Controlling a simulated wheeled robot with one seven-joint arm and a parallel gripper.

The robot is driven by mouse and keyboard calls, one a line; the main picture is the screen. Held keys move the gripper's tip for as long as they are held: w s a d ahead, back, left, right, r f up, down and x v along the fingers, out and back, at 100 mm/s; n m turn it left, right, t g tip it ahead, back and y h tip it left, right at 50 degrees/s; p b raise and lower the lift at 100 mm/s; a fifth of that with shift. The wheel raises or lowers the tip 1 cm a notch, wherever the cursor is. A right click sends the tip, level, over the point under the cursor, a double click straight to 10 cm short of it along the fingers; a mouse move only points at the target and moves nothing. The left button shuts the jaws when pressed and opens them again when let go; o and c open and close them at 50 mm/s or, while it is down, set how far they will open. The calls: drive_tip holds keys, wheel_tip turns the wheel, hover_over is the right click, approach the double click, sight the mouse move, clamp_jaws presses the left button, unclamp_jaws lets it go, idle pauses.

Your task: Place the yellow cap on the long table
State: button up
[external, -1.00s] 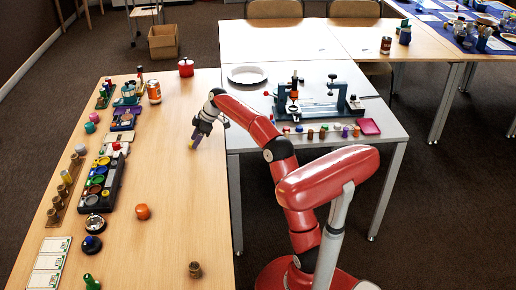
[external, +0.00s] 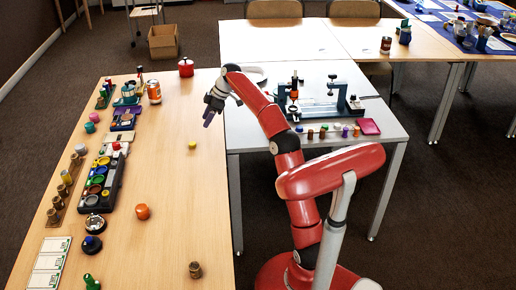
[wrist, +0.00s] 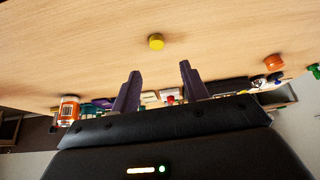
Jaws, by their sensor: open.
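The yellow cap (external: 192,145) lies on the bare wood top of the long table (external: 170,200), near its right side. It also shows in the wrist view (wrist: 156,41), beyond the fingertips and apart from them. My gripper (external: 207,122) is open and empty, raised above the table, up and to the right of the cap in the external view. Its two dark purple fingers (wrist: 160,75) stand apart with nothing between them.
An orange cap (external: 142,211) and a small brown piece (external: 195,269) stand on the near part of the table. A dark tray of coloured round pieces (external: 119,159) and other items line the left side. A red pot (external: 186,67) stands at the far end. The table around the yellow cap is clear.

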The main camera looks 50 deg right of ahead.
drive_tip(key=s+a+f+m+h, duration=0.1)
drive_tip(key=s+a+m+h, duration=0.1)
drive_tip(key=s+a, duration=0.45)
drive_tip(key=s+a+m+h, duration=0.1)
drive_tip(key=s+a+m, duration=0.25)
drive_tip(key=s, duration=0.55)
drive_tip(key=s+f+m+t, duration=0.1)
drive_tip(key=s+f+m, duration=0.1)
drive_tip(key=s+f, duration=0.5)
drive_tip(key=s+a+f+m+h, duration=0.1)
drive_tip(key=s+f+m, duration=0.1)
drive_tip(key=s+f, duration=0.5)
drive_tip(key=s, duration=0.6)
drive_tip(key=shift+a+t, duration=0.25)
drive_tip(key=shift+t, duration=0.15)
